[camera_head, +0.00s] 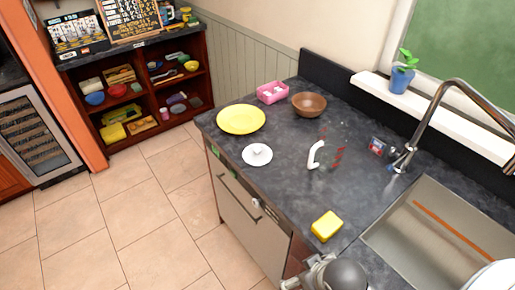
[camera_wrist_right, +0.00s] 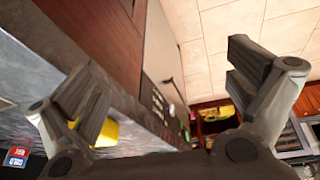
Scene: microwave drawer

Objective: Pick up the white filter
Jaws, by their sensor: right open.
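A small white round piece with a raised knob (camera_head: 257,154), which looks like the white filter, lies on the dark counter (camera_head: 285,185) near its front edge in the head view. It is just below a yellow plate. My right gripper (camera_head: 322,262) shows at the bottom of the head view, well to the right of and nearer than the white piece, beside a yellow sponge. In the right wrist view my right gripper (camera_wrist_right: 165,65) has its fingers spread with nothing between them. The white piece cannot be made out there. My left gripper is not in view.
The yellow plate (camera_head: 241,119), a pink container (camera_head: 272,92) and a brown bowl (camera_head: 309,104) stand behind. A clear vessel's white handle (camera_head: 315,154) stands to the right. The yellow sponge (camera_head: 327,226) lies near the sink (camera_head: 425,225) and tall faucet (camera_head: 432,115).

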